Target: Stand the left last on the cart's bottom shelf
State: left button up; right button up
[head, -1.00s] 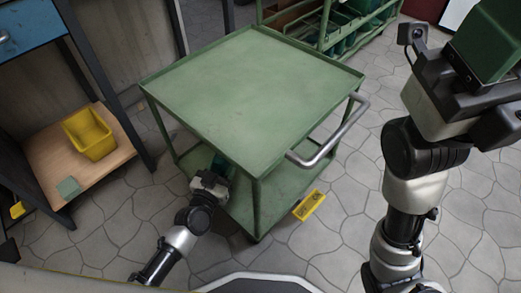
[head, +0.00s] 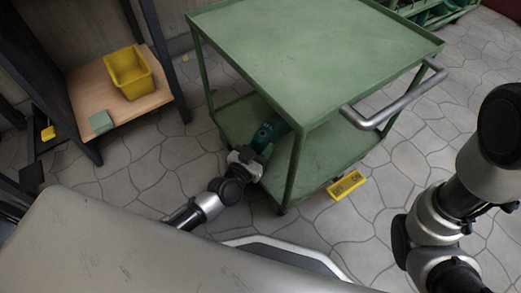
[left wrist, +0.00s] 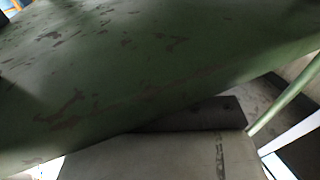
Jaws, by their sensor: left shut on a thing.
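The green cart stands in the middle of the head view, with its bottom shelf (head: 325,148) showing below the top tray (head: 315,55). My left gripper (head: 257,153) reaches in low at the shelf's near left side. It is shut on a teal-green thing, seemingly the left last (head: 268,133), partly hidden by the gripper and the top tray. I cannot tell whether the last touches the shelf. In the left wrist view a scuffed dark green surface (left wrist: 130,80) fills most of the picture. My right gripper is out of view; only its arm shows at the right.
A cart leg stands right of my left gripper, and the metal handle (head: 395,103) juts out at the right. A yellow bin (head: 128,73) and a small green block (head: 101,122) sit on a wooden shelf at left.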

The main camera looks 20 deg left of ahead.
pick_arm(q)
jog(key=shift+r, duration=0.2)
jog(key=shift+f, duration=0.2)
jog(key=o, duration=0.9)
jog(key=shift+o, duration=0.2)
